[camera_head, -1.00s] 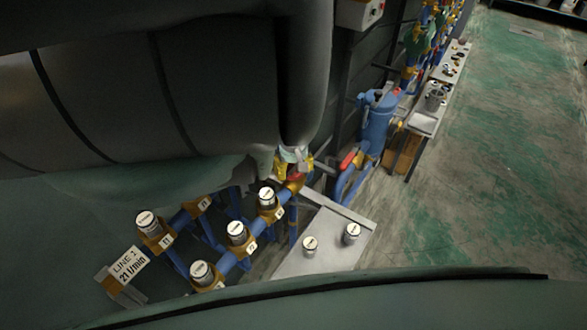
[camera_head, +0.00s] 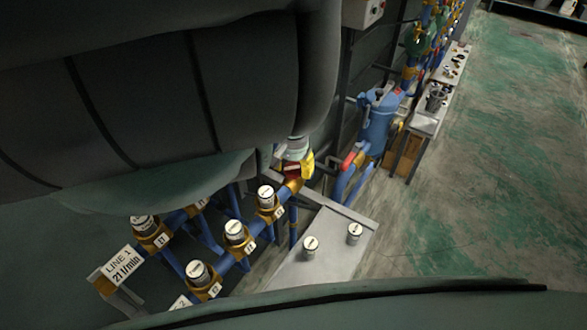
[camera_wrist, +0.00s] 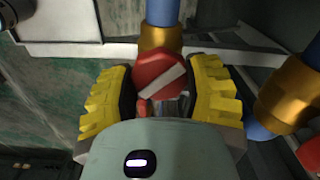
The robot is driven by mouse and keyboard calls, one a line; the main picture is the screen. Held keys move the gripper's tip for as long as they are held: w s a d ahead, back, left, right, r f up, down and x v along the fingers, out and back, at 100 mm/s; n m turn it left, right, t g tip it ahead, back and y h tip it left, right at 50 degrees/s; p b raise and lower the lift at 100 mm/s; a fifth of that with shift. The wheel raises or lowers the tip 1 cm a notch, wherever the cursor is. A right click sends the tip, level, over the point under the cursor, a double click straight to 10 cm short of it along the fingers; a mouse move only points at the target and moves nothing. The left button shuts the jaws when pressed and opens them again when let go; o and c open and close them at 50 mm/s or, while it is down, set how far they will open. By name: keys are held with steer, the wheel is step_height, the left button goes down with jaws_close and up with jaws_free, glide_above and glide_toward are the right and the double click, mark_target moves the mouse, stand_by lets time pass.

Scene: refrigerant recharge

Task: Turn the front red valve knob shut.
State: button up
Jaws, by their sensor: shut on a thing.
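The red valve knob (camera_wrist: 158,72) is an octagonal disc with a white bar across its face, standing between my yellow finger pads in the wrist view. The bar runs slanted, rising to the right. My gripper (camera_wrist: 160,92) is shut on the knob, one pad on each side. In the head view my gripper (camera_head: 299,166) is at the end of the blue pipe row, with some red of the knob (camera_head: 291,168) showing beside a yellow finger. My arm hides much of the area around it there.
Blue pipes with brass fittings (camera_head: 268,208) and white-capped tops run below my gripper. A grey plate (camera_head: 315,262) with two capped cylinders is right of them. A blue vessel (camera_head: 379,125) stands behind. Another red part (camera_wrist: 310,155) is at the wrist view's lower right. The green floor at right is clear.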

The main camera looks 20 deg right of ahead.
mark_target(293, 167)
steer(key=m, duration=0.4)
steer(key=shift+f+m+b, duration=0.1)
steer(key=shift+m+b, duration=0.2)
steer(key=shift+b, duration=0.05)
steer(key=shift+m+b, duration=0.3)
steer(key=shift+m, duration=1.9)
steer(key=o, duration=1.2)
step_height(293, 167, up, 6)
steer(key=shift+w+r, duration=0.1)
steer(key=shift+r, duration=0.75)
